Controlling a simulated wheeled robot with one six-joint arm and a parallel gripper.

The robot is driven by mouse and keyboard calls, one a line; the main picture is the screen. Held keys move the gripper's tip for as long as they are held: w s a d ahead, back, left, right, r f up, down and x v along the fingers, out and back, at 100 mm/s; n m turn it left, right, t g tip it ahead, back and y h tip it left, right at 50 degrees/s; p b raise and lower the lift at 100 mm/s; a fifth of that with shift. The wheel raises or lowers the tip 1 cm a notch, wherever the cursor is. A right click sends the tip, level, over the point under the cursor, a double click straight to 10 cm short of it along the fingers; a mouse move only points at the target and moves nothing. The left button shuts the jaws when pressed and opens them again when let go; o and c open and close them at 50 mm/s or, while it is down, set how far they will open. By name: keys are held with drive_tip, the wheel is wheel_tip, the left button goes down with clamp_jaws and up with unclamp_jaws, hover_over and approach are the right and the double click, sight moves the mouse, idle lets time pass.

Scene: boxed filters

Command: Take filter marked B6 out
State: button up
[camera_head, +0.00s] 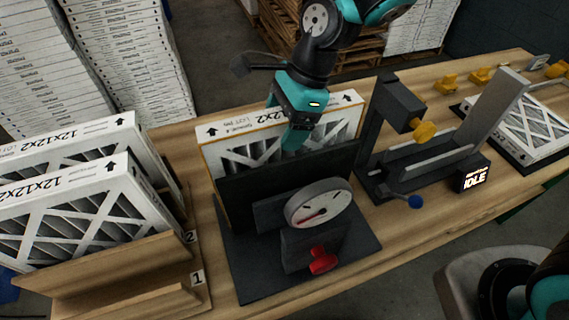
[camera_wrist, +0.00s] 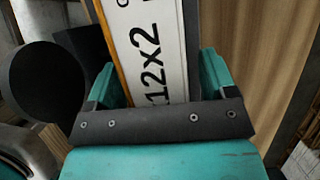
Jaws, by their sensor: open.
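A white-framed pleated filter (camera_head: 232,150) stands upright in a dark fixture (camera_head: 350,245) with a round dial gauge (camera_head: 319,204) and a red knob. My gripper (camera_head: 296,136) is over the top edge of this filter, pointing down. In the wrist view my gripper (camera_wrist: 160,80) is open, with a teal finger on each side of the filter's edge (camera_wrist: 152,45), which reads "12x2". Two similar filters (camera_head: 75,205) stand in slots of a wooden rack (camera_head: 120,280) at the left. No B6 mark is readable on any filter; the fixture hides the lower part of the middle one.
Right of the fixture is a dark stand with a yellow knob (camera_head: 425,131) and a display reading IDLE (camera_head: 473,178). Another filter (camera_head: 520,125) lies flat on a dark base at the right. Yellow parts (camera_head: 447,83) lie at the back. Stacked boxes and pallets stand behind the table.

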drive_tip(key=c, duration=1.4)
drive_tip(key=shift+c, duration=0.2)
